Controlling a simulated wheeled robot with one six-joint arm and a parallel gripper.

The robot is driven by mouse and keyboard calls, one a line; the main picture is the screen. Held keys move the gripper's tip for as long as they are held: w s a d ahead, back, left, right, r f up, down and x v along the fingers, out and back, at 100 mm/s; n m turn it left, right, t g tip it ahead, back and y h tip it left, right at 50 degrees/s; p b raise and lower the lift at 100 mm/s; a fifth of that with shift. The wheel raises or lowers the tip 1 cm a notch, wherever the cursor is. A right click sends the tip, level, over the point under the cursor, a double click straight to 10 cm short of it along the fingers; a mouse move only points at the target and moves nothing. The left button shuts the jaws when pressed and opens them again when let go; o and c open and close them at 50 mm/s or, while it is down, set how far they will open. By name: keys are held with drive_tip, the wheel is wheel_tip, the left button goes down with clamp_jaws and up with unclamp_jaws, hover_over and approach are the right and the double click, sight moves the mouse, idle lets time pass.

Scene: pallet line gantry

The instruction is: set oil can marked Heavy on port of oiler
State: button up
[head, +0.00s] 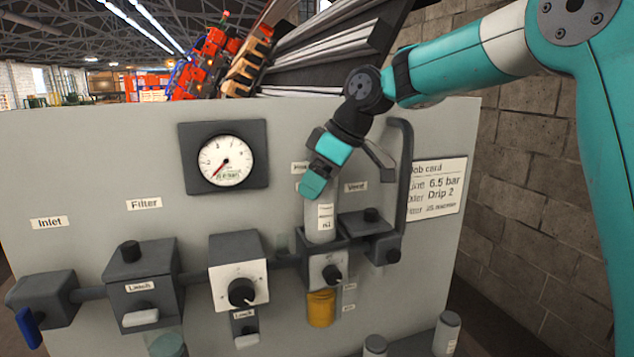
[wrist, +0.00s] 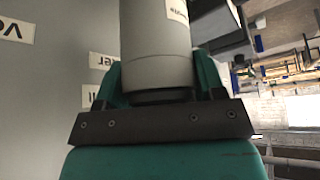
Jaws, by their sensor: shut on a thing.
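A grey cylindrical oil can (head: 319,228) stands upright directly over the oiler (head: 318,266), on the panel. Its lower end meets the oiler's top in the head view; I cannot tell whether it is seated in the port, which is hidden. My gripper (head: 315,185) is shut on the can's upper end. In the wrist view the teal fingers of my gripper (wrist: 158,82) close around the can (wrist: 157,45) on both sides. The can's white label is too small or cut off to read. The oiler has a black knob and an amber bowl below.
Two more grey cans (head: 447,333) (head: 375,346) stand at the bottom right. A vent block (head: 370,240) and a curved dark pipe (head: 405,175) are close right of the oiler. A regulator (head: 238,275), filter (head: 142,285) and pressure gauge (head: 225,160) are left.

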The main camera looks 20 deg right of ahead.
drive_tip(key=shift+f, duration=0.2)
drive_tip(key=o, duration=1.5)
drive_tip(key=shift+f, duration=0.1)
drive_tip(key=shift+c, duration=0.2)
drive_tip(key=shift+d+r, duration=0.1)
drive_tip(key=shift+r, duration=0.35)
drive_tip(key=p+v, duration=0.1)
drive_tip(key=v, duration=1)
drive_tip(key=s+a+f+m+g, duration=0.1)
drive_tip(key=s+a+f, duration=0.25)
drive_tip(key=s, duration=0.25)
drive_tip(key=s+a+f+m+g, duration=0.1)
drive_tip(key=s+a+f, duration=0.1)
drive_tip(key=s+a, duration=0.3)
drive_tip(key=s+f+m, duration=0.1)
drive_tip(key=s+f, duration=0.4)
drive_tip(key=s, duration=0.3)
drive_tip(key=s+f+m+g, duration=0.1)
drive_tip(key=s+f, duration=0.5)
drive_tip(key=s, duration=0.2)
drive_tip(key=shift+s+f+h, duration=0.3)
drive_tip(key=shift+s+h, duration=0.1)
